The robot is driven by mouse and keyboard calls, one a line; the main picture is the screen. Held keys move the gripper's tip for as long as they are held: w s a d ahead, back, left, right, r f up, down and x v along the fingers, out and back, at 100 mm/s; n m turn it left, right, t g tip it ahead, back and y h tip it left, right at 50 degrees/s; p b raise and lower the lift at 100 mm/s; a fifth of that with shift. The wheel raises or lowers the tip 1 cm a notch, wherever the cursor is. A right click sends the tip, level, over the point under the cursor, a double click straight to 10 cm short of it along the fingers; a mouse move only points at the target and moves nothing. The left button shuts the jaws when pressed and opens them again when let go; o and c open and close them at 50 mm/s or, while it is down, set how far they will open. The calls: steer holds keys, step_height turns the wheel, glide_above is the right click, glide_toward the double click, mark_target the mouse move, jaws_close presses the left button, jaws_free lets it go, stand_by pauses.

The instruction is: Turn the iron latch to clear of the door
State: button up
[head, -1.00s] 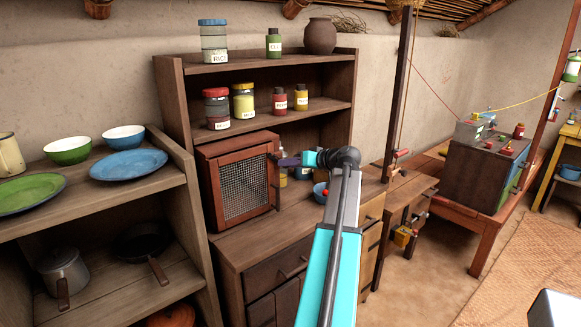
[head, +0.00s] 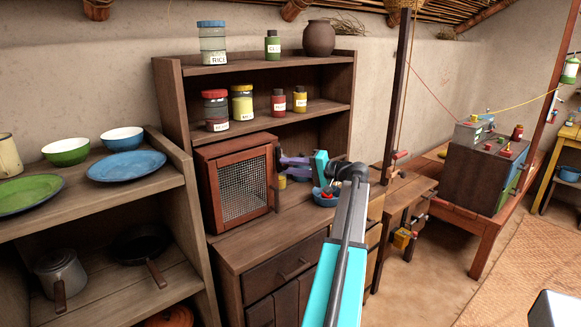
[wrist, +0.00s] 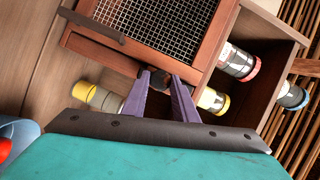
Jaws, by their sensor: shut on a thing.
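The mesh-fronted red-brown cabinet (head: 206,180) stands on the counter, and its door (head: 245,187) looks shut. It fills the top of the wrist view, where the door mesh (wrist: 150,22) shows. My gripper (head: 283,158) is at the door's upper right edge. In the wrist view, the purple fingers of my gripper (wrist: 160,77) are closed around a small dark piece, the iron latch (wrist: 157,84), at the door frame's edge. Most of the latch is hidden by the fingers, so its exact angle cannot be told. A dark bar handle (wrist: 92,25) is on the door.
A blue bowl (head: 326,200) with red items sits on the counter below my gripper. A yellow-lidded jar (wrist: 98,97) stands close by the fingers. Shelves above hold jars and bottles. The counter front is clear.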

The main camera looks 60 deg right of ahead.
steer(key=shift+m, duration=0.5)
steer(key=o, duration=1.1)
steer(key=shift+c, duration=0.2)
steer(key=shift+s, duration=0.1)
steer(key=s+r+b, duration=0.1)
steer(key=s+b, duration=0.1)
steer(key=s, duration=1.1)
steer(key=shift+s+d, duration=0.3)
steer(key=shift+d, duration=0.15)
steer(key=shift+s, duration=0.1)
